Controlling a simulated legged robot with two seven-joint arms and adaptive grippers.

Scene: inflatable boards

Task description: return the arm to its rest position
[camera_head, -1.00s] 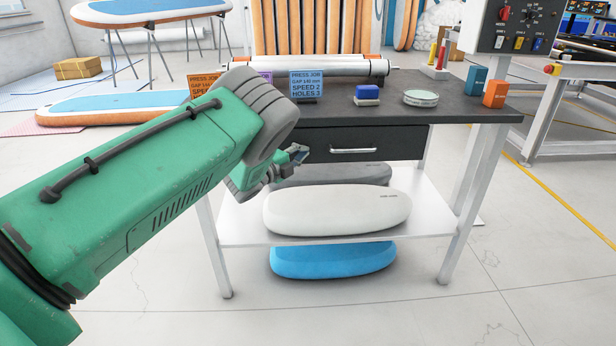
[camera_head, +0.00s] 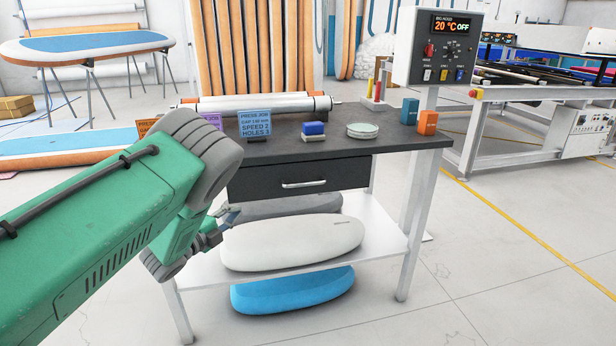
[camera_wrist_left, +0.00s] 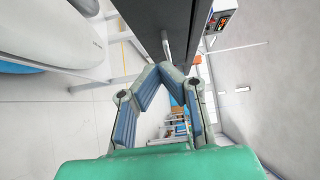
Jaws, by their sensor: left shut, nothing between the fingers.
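My left arm comes in from the left in the head view, green with a grey joint cover. My left gripper (camera_head: 230,217) shows small beyond the forearm, in front of the bench's drawer and shelf. In the left wrist view my left gripper (camera_wrist_left: 160,68) has its fingertips together, with nothing between them. The drawer front (camera_head: 345,172) of the dark bench is closed; its handle (camera_wrist_left: 166,45) shows just beyond the fingertips in the wrist view. Whether the gripper touches the bench cannot be told. My right gripper is in neither view.
A control box (camera_head: 438,48) stands at the back right.

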